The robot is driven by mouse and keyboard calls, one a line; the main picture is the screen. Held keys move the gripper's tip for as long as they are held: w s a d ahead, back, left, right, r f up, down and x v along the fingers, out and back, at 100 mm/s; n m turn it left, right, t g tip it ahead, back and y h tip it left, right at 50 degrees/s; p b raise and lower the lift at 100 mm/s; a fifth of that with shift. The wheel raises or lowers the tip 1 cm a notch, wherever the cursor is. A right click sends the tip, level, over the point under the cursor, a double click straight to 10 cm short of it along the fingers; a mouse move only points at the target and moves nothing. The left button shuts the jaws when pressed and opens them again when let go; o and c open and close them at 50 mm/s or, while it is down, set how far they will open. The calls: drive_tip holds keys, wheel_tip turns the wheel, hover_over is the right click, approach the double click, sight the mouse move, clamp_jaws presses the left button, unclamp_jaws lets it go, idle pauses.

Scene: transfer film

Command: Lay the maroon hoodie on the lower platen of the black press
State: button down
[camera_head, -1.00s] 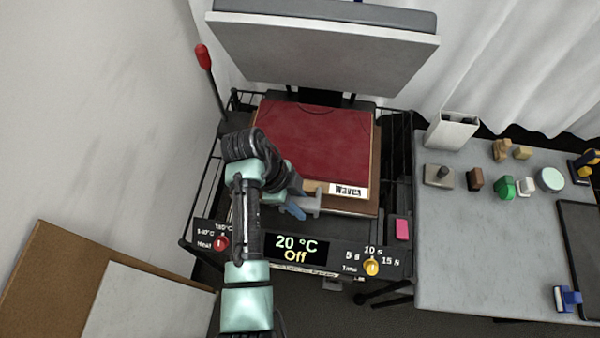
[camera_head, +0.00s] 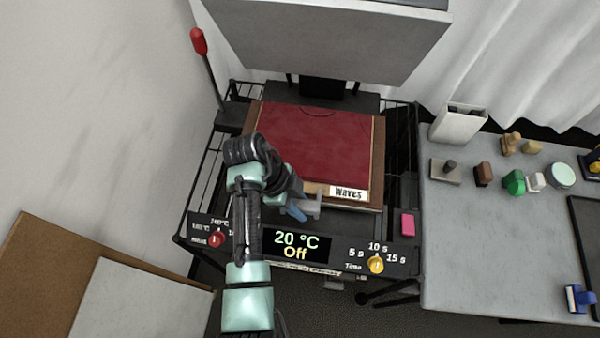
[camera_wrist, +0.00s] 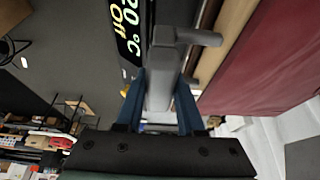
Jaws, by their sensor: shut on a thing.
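The maroon hoodie (camera_head: 318,145) lies flat and folded on a wooden board (camera_head: 378,165) with a "Waves" label (camera_head: 349,193) at its front right. The board is inside the black press, over the lower platen, which is largely hidden; I cannot tell whether it rests on it. My gripper (camera_head: 297,209) is at the board's front edge. In the wrist view its blue fingers (camera_wrist: 160,100) are shut on a grey handle (camera_wrist: 163,65) in front of the board. The hoodie also shows in the wrist view (camera_wrist: 275,65), beside the handle. The press's upper platen (camera_head: 330,40) is raised.
The press panel (camera_head: 296,244) reads 20 °C, Off. A red-tipped lever (camera_head: 199,42) stands at the left. A grey side table (camera_head: 480,240) at the right holds several small objects and a white holder (camera_head: 458,124). Brown and white sheets (camera_head: 125,300) are at lower left.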

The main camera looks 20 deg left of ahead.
drive_tip(key=shift+f+b, duration=0.5)
drive_tip(key=shift+f, duration=0.05)
idle(0.4)
drive_tip(key=shift+c, duration=2.2)
unclamp_jaws()
drive_tip(key=p+v, duration=0.1)
drive_tip(key=v, duration=1)
drive_tip(key=shift+r+p, duration=0.35)
drive_tip(key=shift+r, duration=0.05)
drive_tip(key=shift+s+a+r+p, duration=0.1)
drive_tip(key=shift+a+r+p, duration=0.3)
drive_tip(key=shift+r+p, duration=0.2)
